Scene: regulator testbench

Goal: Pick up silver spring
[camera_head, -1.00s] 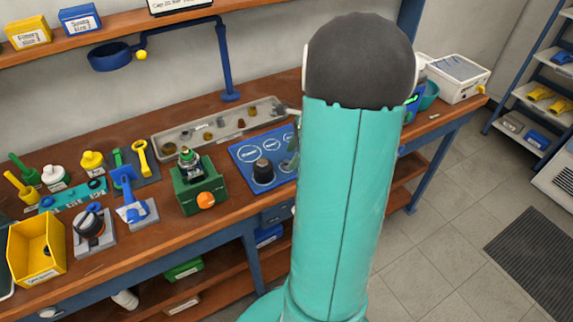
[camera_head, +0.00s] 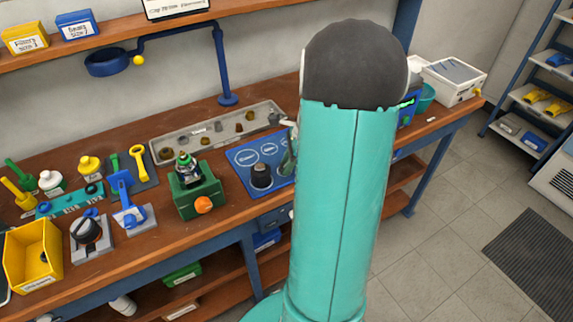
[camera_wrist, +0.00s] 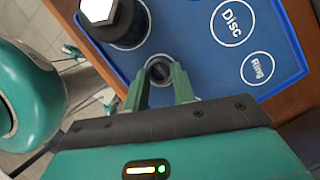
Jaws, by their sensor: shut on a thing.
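In the wrist view, the silver spring (camera_wrist: 159,70) shows as a small dark-grey ring seen end-on, within a white circle on the blue mat (camera_wrist: 205,60). The two green fingers of my gripper (camera_wrist: 160,84) are on either side of it, shut on it. I cannot tell whether it is clear of the mat. In the head view, my arm hides the spring and most of my gripper; the blue mat (camera_head: 243,158) shows left of the arm.
A black cylinder with a silver hex top (camera_wrist: 122,20) stands on the mat beside my gripper. In the head view, a grey parts tray (camera_head: 165,150) lies behind the mat. A green fixture with an orange knob (camera_head: 196,190) stands left of it.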

